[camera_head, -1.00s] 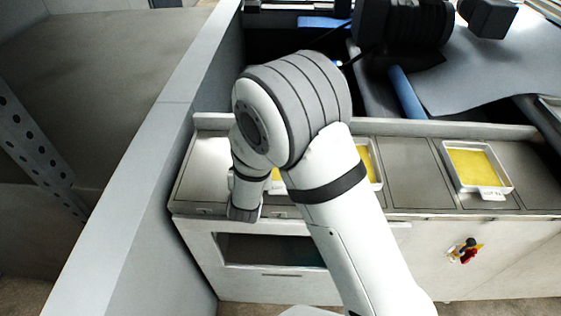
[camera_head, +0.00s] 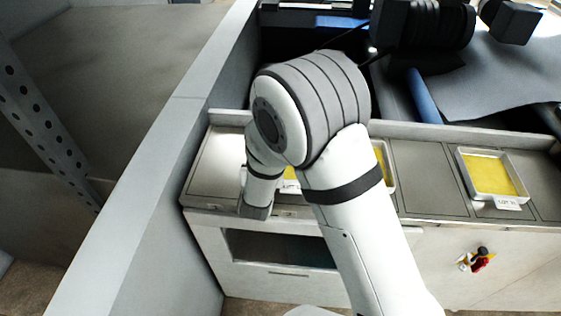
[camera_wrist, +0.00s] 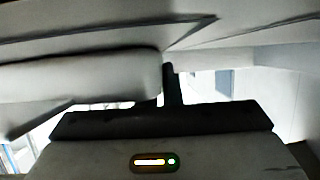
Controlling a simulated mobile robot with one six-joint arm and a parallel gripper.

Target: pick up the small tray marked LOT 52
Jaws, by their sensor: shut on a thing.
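Two small white-rimmed trays with yellow contents show partly behind my arm in the head view: one at its right edge (camera_head: 389,182), and a yellow patch of another (camera_head: 290,174) beside my wrist. The arm hides most of both, and I cannot read a LOT 52 label on either. A pale rounded slab (camera_wrist: 80,75), perhaps part of a tray, is very close in the wrist view. A dark finger of my gripper (camera_wrist: 172,85) stands at its right end. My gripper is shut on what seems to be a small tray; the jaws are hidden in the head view.
Another yellow-filled tray (camera_head: 522,187) with a white label (camera_head: 507,203) stands on the grey bench (camera_head: 430,180) at right. Its label does not read clearly. A pale wall (camera_head: 165,140) borders the bench at left. Rollers and a grey sheet (camera_head: 500,85) lie behind.

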